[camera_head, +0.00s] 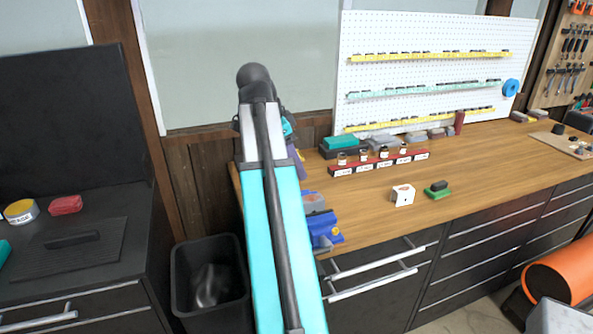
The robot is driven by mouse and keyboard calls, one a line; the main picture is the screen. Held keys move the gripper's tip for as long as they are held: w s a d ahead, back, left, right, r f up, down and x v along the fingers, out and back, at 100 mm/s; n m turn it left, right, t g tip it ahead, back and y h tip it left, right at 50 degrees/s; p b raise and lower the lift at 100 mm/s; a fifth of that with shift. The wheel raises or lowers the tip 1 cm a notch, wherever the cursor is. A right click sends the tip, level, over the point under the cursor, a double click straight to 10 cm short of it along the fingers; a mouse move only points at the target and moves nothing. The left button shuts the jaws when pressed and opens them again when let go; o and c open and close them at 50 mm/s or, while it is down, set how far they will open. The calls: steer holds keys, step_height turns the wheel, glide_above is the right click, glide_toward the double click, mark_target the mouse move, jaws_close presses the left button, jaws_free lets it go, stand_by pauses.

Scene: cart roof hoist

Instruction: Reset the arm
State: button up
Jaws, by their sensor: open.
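My arm rises from the bottom of the head view, with teal and grey links and a black joint at its top. The part beyond that joint is mostly hidden behind the near link; only small dark and teal pieces show at its right side. I cannot make out my gripper or its fingertips. The arm stands in front of the left end of the wooden workbench (374,212).
A blue vise (324,235) sits on the bench's left edge, close to my arm. A white block (402,195) and a green-based block (438,190) lie on the bench. A black bin (209,285) stands left. A pegboard (420,35) rises behind.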

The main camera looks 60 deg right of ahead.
steer(key=shift+r, duration=0.25)
stand_by(0.4)
